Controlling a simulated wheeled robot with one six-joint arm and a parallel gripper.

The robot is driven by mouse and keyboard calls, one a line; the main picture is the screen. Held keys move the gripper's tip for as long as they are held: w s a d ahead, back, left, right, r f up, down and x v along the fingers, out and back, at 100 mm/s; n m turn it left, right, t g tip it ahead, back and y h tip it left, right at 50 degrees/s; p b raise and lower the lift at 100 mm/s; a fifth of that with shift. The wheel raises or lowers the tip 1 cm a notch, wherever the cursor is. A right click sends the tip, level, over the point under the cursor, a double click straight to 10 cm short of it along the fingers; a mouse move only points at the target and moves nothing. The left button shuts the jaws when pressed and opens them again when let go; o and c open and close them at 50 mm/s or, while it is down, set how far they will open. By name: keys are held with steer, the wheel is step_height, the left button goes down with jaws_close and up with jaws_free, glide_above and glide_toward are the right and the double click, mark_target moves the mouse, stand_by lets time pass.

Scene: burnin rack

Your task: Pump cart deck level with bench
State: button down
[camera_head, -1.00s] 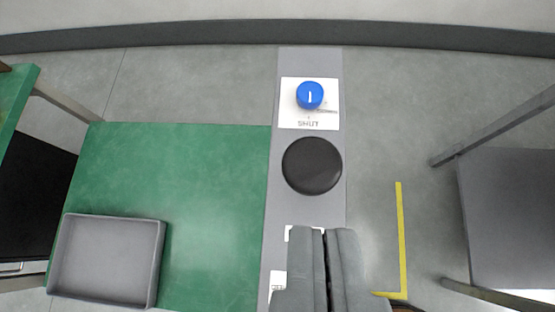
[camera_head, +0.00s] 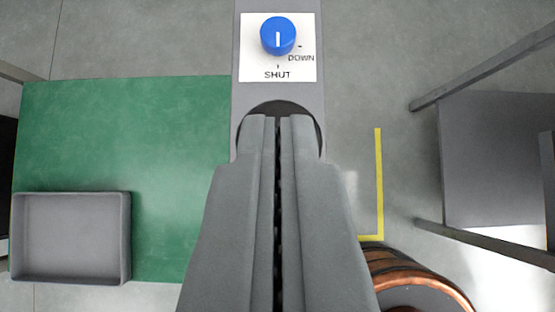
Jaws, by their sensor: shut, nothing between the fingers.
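My gripper (camera_head: 279,122) is shut and empty, its fingers side by side. Its tips are over the round black pad (camera_head: 278,107) on the grey panel, hiding most of it. I cannot tell whether they touch it. A blue knob (camera_head: 277,36) with a white pointer line sits on a white label plate (camera_head: 250,68) above the pad. The plate reads SHUT and DOWN, and the pointer line lies toward SHUT. A green deck (camera_head: 130,120) lies left of the grey panel (camera_head: 245,100). I cannot judge its height against a bench here.
A grey tray (camera_head: 128,225) stands on the green deck at lower left. Right of the panel are a yellow floor line (camera_head: 379,190), a coil with copper-coloured rings (camera_head: 400,280) and a grey surface on a frame (camera_head: 490,160). Grey floor is free between them.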

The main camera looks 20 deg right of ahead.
steer(key=f, duration=0.2)
steer(key=w+f, duration=0.1)
steer(key=shift+w+d+f, duration=0.1)
steer(key=shift+d+f, duration=0.1)
steer(key=shift+f, duration=1)
